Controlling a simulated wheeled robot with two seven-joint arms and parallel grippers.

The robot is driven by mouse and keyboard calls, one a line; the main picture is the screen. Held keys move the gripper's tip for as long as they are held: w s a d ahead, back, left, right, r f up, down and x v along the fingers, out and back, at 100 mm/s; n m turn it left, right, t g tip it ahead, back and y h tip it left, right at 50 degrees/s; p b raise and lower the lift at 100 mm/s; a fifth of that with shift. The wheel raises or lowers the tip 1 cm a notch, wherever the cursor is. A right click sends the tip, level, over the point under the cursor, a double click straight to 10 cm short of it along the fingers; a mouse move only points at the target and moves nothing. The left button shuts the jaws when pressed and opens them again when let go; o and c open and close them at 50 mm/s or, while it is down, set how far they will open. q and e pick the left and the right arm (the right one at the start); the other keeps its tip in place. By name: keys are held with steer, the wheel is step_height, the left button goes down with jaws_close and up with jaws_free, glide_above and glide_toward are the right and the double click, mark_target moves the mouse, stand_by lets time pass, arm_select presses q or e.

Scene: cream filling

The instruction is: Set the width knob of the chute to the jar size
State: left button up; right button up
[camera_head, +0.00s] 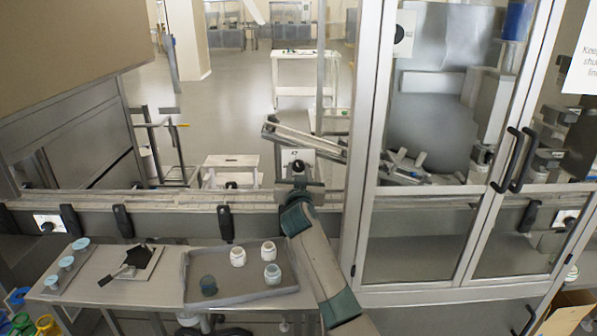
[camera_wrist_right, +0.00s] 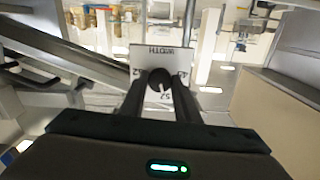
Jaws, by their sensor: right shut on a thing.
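The white width plate (camera_wrist_right: 163,57) is marked WIDTH in the right wrist view, with small numbers around a dark round knob (camera_wrist_right: 159,82). My right gripper (camera_wrist_right: 160,92) is shut on the knob, one finger at each side. In the head view my right arm reaches up to the plate (camera_head: 298,155), and my right gripper (camera_head: 298,172) is at the knob there. The chute (camera_head: 305,138) slopes down to the right behind the plate. The exact knob setting is too small to read. My left gripper is not in view.
A glass-doored cabinet frame (camera_head: 370,150) stands right of my arm. A ledge (camera_head: 170,200) with dark clamps crosses in front.

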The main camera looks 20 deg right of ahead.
steer(key=shift+n, duration=0.3)
steer(key=n+p, duration=0.1)
steer(key=n, duration=0.2)
steer(key=n+p, duration=0.1)
steer(key=n, duration=0.3)
steer(key=shift+r+n, duration=0.1)
steer(key=shift+n, duration=0.3)
steer(key=n+p, duration=0.2)
steer(key=n, duration=0.2)
steer(key=shift+n, duration=0.3)
steer(key=shift+n+p, duration=0.8)
steer(key=shift+n, duration=1.1)
steer(key=o, duration=1)
steer(key=shift+o, duration=0.2)
